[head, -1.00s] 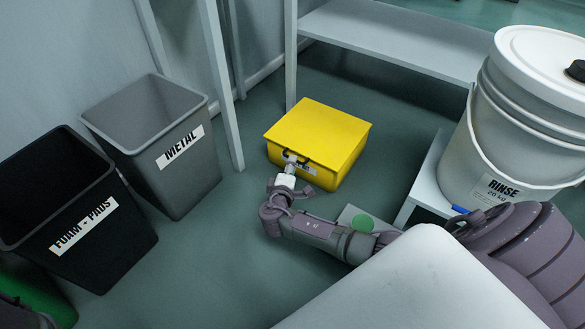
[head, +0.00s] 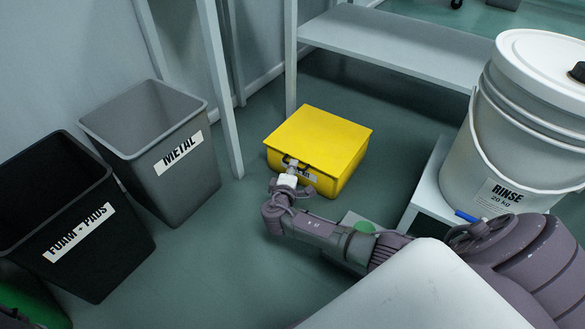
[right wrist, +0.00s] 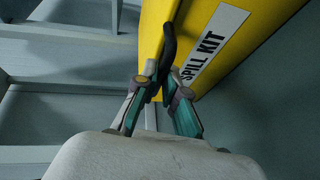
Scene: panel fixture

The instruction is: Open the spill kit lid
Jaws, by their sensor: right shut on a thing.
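The yellow spill kit (head: 320,138) stands on the floor in the middle of the head view, with its flat lid (head: 318,128) closed. Its "SPILL KIT" label (right wrist: 215,45) shows in the right wrist view. A black handle (right wrist: 169,42) sticks out from its front by the lid edge. My right gripper (head: 291,164) is at the kit's front, just below the lid edge. In the right wrist view the right gripper (right wrist: 159,85) is shut on the black handle. My left gripper is not in view.
A grey "METAL" bin (head: 165,165) and a black "FOAM + PADS" bin (head: 85,225) stand to the left. A shelf (head: 400,45) is behind the kit. A white "RINSE" bucket (head: 510,150) stands on a low stand to the right.

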